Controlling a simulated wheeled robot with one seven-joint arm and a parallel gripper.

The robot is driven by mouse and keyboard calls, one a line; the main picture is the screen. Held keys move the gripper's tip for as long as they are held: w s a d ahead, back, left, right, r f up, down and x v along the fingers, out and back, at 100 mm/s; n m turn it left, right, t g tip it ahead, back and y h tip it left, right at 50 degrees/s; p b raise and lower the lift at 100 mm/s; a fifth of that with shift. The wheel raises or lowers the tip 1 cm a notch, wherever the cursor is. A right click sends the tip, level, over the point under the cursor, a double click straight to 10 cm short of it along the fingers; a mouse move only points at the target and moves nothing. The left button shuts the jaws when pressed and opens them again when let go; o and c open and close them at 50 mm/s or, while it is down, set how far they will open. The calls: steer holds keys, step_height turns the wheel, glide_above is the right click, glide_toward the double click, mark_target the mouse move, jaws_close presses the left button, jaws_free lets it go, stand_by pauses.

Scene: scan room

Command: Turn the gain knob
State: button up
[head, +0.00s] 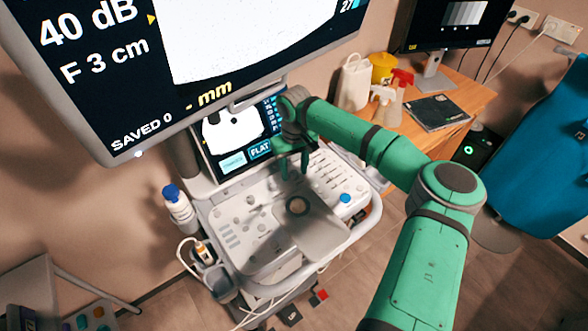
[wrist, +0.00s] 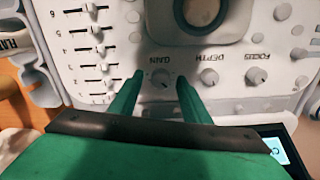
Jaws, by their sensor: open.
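The gain knob (wrist: 161,80) is a small pale round knob on the light grey console panel, beside the word GAIN, which appears upside down in the wrist view. My gripper (wrist: 159,77) is open, with one green finger on each side of the knob. I cannot tell whether either finger touches it. In the head view my gripper (head: 294,168) points down over the console (head: 235,218), below the small touch screen. The gain knob cannot be made out there. The large monitor (head: 120,75) reads 40 dB, F 3 cm and SAVED 0.
The depth knob (wrist: 208,76) and focus knob (wrist: 257,77) sit to the right of the gain knob in the wrist view. Several sliders (wrist: 96,48) are at left, and a dark-ringed trackball (wrist: 201,10) is above. The touch screen (head: 233,138) stands close behind my gripper.

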steer(key=c, duration=1)
steer(key=shift+c, duration=0.2)
steer(key=shift+n, duration=2.9)
steer(key=o, duration=1)
